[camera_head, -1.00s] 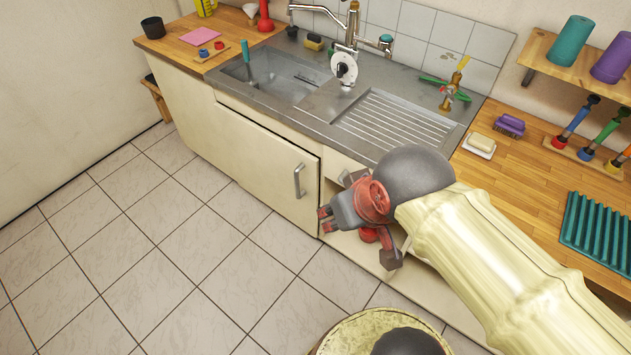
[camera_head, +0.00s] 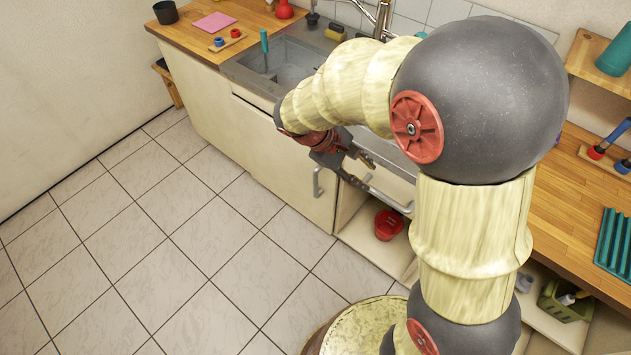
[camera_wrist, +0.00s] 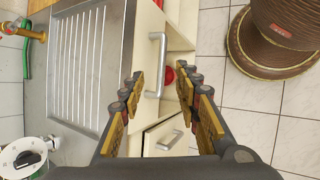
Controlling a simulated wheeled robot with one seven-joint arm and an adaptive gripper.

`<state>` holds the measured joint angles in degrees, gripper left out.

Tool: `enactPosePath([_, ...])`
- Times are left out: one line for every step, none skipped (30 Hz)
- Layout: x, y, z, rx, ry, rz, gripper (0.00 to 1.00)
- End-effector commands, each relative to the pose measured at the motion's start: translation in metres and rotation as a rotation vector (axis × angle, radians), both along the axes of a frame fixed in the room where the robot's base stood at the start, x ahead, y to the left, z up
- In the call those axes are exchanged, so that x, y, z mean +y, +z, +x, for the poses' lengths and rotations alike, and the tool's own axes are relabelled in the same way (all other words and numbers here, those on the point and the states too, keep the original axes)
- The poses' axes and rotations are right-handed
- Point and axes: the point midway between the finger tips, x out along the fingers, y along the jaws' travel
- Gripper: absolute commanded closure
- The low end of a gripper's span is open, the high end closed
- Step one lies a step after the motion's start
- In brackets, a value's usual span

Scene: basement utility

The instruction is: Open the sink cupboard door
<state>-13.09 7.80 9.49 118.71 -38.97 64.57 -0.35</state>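The sink cupboard door (camera_head: 280,165) is the wide cream panel under the sink, and it looks shut. Its metal handle (camera_head: 318,182) is near the door's right edge; in the wrist view the door handle (camera_wrist: 170,140) shows low, close to the gripper's base. My gripper (camera_head: 362,172) is up and right of that handle, pointing right, in front of the cream drawer front under the drainer. In the wrist view my gripper (camera_wrist: 158,88) is open and empty. The longer drawer handle (camera_wrist: 157,50) appears between and beyond its fingers; contact cannot be told.
An open compartment right of the door holds a red bucket (camera_head: 388,225). The tiled floor (camera_head: 150,250) left of the door is clear. My arm hides much of the drainer.

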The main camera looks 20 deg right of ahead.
Motion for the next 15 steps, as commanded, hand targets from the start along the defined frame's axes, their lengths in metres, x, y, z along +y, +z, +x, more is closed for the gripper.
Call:
enactPosePath([0.001,-0.016,0.010,0.048,0.040,-0.045,0.67])
enactPosePath([0.000,-0.023,0.016,0.071,0.063,-0.072,0.67])
enactPosePath([0.001,-0.034,0.024,0.101,0.096,-0.108,0.67])
enactPosePath([0.001,-0.041,0.031,0.123,0.120,-0.135,0.67])
enactPosePath([0.001,-0.049,0.037,0.145,0.145,-0.163,0.67])
enactPosePath([0.001,-0.060,0.045,0.173,0.180,-0.200,0.67])
enactPosePath([0.002,-0.069,0.051,0.194,0.206,-0.227,0.67])
enactPosePath([0.002,-0.077,0.057,0.215,0.232,-0.257,0.67])
enactPosePath([0.003,-0.088,0.066,0.240,0.270,-0.296,0.67])
enactPosePath([0.003,-0.096,0.073,0.257,0.298,-0.326,0.67])
enactPosePath([0.004,-0.105,0.079,0.277,0.328,-0.357,0.67])
enactPosePath([0.005,-0.116,0.089,0.298,0.368,-0.399,0.67])
enactPosePath([0.007,-0.125,0.096,0.314,0.399,-0.432,0.67])
enactPosePath([0.008,-0.133,0.103,0.329,0.431,-0.465,0.67])
enactPosePath([0.011,-0.145,0.113,0.347,0.474,-0.510,0.67])
